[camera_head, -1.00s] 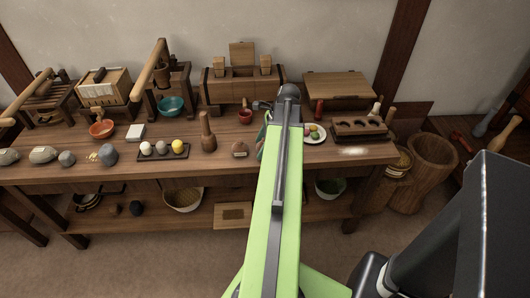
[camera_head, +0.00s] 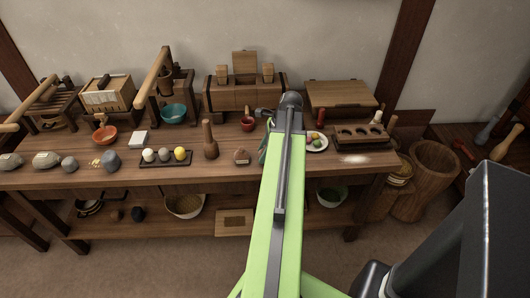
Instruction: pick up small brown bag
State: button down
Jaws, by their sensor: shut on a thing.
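The dark end of my arm reaches over the table, to the right of and beyond this object. My gripper's fingers are hidden behind the arm, so I cannot see what is between them. A teal object (camera_head: 264,145) shows partly at the arm's left edge; the rest of it is hidden.
A brown bottle-shaped piece (camera_head: 210,142) and a dark tray (camera_head: 166,162) of balls stand left of the bag. A red cup (camera_head: 248,124) is behind. A white plate (camera_head: 323,147) and a wooden block with hollows (camera_head: 358,135) lie right of my arm.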

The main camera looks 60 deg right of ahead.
jog(key=r+p, duration=0.5)
jog(key=shift+s+r, duration=0.1)
jog(key=shift+s, duration=0.15)
jog(key=s+d+r+p, duration=0.1)
jog(key=s+r+p, duration=0.4)
jog(key=s, duration=0.6)
jog(key=shift+d+r, duration=0.15)
jog(key=shift+r, duration=0.15)
jog(key=shift+s, duration=0.1)
